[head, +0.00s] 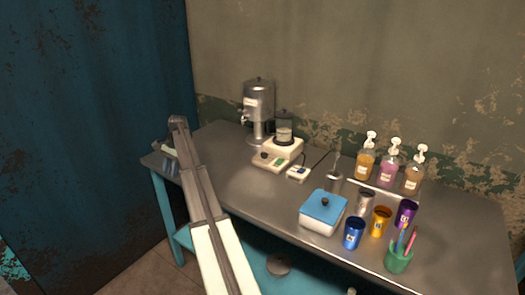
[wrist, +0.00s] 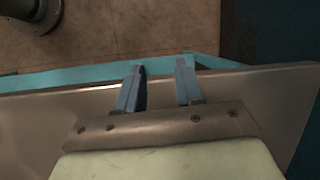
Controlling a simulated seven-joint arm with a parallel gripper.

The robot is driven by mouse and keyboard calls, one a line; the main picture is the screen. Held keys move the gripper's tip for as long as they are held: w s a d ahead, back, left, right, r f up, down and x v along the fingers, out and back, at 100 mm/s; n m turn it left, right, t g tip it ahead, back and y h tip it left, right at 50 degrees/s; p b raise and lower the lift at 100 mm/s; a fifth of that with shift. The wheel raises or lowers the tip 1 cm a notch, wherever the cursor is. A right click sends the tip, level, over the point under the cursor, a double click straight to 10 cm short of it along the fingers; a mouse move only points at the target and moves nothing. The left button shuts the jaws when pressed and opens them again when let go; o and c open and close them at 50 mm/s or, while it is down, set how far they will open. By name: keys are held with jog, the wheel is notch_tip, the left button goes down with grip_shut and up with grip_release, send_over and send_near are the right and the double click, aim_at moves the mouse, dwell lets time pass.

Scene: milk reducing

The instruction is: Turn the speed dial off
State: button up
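A cream hotplate-like unit (head: 272,160) stands at the back middle of the metal table in the head view, with small dark controls on its sloped front. One of these may be the speed dial, but they are too small to tell apart. A glass vessel (head: 284,132) with a dark lid stands on it. My gripper (wrist: 160,68) is open and empty in the wrist view, its two bluish fingers apart over the table's edge. In the head view it is mostly hidden behind my arm at the table's left end, well left of the unit. The wrist view shows no dial.
A small white control box (head: 298,174) sits right of the unit, and a metal dispenser (head: 258,105) behind it. A blue-lidded box (head: 322,212), several cups, pump bottles (head: 389,165) and a green pen holder (head: 398,260) fill the right. The table (head: 235,180) is clear between arm and unit.

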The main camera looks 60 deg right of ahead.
jog(key=s+d+r+m+g+h, duration=0.1)
jog(key=s+d+r+m+h, duration=0.15)
jog(key=s+d+r, duration=0.4)
jog(key=s+d+r+m+g+h, duration=0.1)
jog(key=s+d+m, duration=0.25)
jog(key=d, duration=0.65)
jog(key=m+g+h, duration=0.3)
jog(key=m, duration=0.4)
send_near(264, 155)
jog(key=x, duration=0.7)
jog(key=shift+s+d+f, duration=0.1)
jog(key=shift+d, duration=0.3)
grip_shut()
